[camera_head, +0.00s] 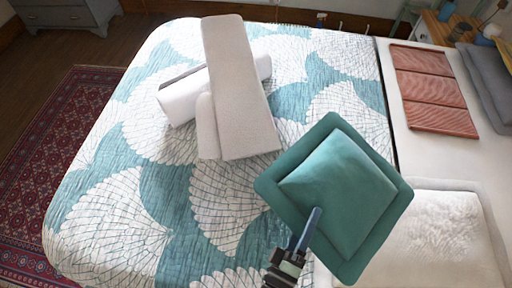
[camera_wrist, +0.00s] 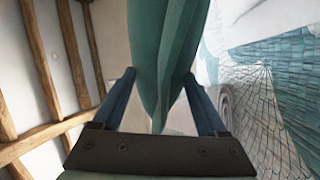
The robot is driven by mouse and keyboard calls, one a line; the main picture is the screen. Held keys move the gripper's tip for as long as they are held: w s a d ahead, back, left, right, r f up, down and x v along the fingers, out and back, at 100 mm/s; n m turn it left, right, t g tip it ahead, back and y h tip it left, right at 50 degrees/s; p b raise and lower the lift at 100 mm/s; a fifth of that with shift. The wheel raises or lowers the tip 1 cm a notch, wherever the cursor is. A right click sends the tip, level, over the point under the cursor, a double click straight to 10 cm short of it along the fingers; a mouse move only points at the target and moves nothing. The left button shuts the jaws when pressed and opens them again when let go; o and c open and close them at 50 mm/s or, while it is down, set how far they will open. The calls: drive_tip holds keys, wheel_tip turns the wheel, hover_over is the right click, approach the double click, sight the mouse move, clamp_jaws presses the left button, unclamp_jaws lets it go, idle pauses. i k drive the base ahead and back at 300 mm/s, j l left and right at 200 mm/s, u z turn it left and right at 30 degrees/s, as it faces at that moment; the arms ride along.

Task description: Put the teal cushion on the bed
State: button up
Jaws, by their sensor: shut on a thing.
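The teal cushion (camera_head: 345,190) is a square with a wide flat border. My gripper (camera_head: 312,215) is shut on its near left part. In the wrist view, the cushion (camera_wrist: 152,45) stands edge-on between the two blue fingers of my gripper (camera_wrist: 158,85). The bed (camera_head: 125,200) has a teal and white fan-patterned quilt and fills the middle of the head view. The cushion is in front of the bed's right part in the head view and overlaps its right edge there. Its height above the quilt cannot be told. The quilt (camera_wrist: 275,110) also shows at right in the wrist view.
Pale pillow-like pieces (camera_head: 238,90) lie on the quilt's far middle. Right of the bed is a white surface with a folded red-pink cloth (camera_head: 432,88) and a white padded piece (camera_head: 440,240). The quilt's left half is clear. A red rug (camera_head: 50,150) lies at left.

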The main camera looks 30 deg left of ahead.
sight(175, 233)
drive_tip(key=l+u, duration=0.1)
drive_tip(key=u, duration=0.3)
drive_tip(key=k+u, duration=0.15)
drive_tip(key=u, duration=0.7)
drive_tip(key=k, duration=0.7)
drive_tip(key=l+u, duration=0.05)
